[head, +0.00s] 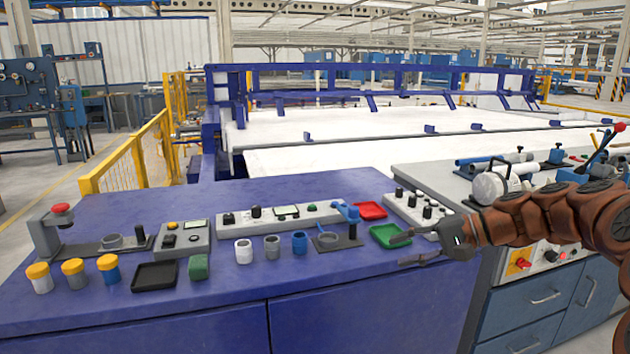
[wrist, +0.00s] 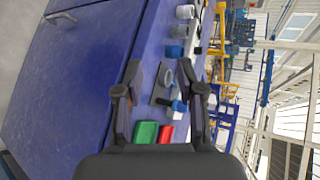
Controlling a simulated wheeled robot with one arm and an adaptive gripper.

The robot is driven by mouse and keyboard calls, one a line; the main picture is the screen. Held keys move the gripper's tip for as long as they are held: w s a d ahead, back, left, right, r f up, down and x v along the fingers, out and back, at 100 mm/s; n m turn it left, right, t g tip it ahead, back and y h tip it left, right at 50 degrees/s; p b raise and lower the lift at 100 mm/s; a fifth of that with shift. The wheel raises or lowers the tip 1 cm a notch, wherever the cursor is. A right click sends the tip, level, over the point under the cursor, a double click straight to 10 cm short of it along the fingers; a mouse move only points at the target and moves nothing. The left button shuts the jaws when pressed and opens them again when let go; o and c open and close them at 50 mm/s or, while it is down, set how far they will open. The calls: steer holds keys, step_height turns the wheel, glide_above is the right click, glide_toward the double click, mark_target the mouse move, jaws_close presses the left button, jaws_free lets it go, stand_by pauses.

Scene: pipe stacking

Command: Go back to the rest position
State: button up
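My gripper (head: 398,251) extends in from the right in the head view, above the right part of the blue table (head: 180,320). Its fingers are apart with nothing between them; the wrist view shows the same gap (wrist: 166,80). A white pipe (head: 243,251), a grey pipe (head: 272,247) and a blue pipe (head: 299,243) stand upright and separate in a row on the table, left of my gripper. They also show at the top of the wrist view, the blue pipe (wrist: 174,51) closest. A grey ring (head: 327,239) lies at a blue-topped stand (head: 347,213).
A green tray (head: 391,236) is close to my fingers, a red tray (head: 369,210) behind it. Several yellow-capped cylinders (head: 74,273), a black tray (head: 155,276) and a green block (head: 199,267) are at left. A grey workbench (head: 430,178) with equipment adjoins at right.

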steer(key=s+a+r+n+g+h+p, duration=0.2)
steer(key=s+a+p, duration=0.2)
steer(key=s, duration=0.5)
steer(key=s+a+r+n+g+h+p, duration=0.1)
steer(key=s+a+r+g+h+p, duration=0.15)
steer(key=s+a+p, duration=0.4)
steer(key=s+d+n+h+p, duration=0.1)
steer(key=s+d+h+p, duration=0.2)
steer(key=s, duration=0.8)
steer(key=s+d+r+n+g+h+p, duration=0.1)
steer(key=s+d+h+p, duration=0.3)
steer(key=s, duration=0.7)
steer(key=d+p, duration=0.2)
steer(key=d, duration=0.1)
steer(key=shift+d, duration=0.25)
steer(key=shift+h, duration=0.25)
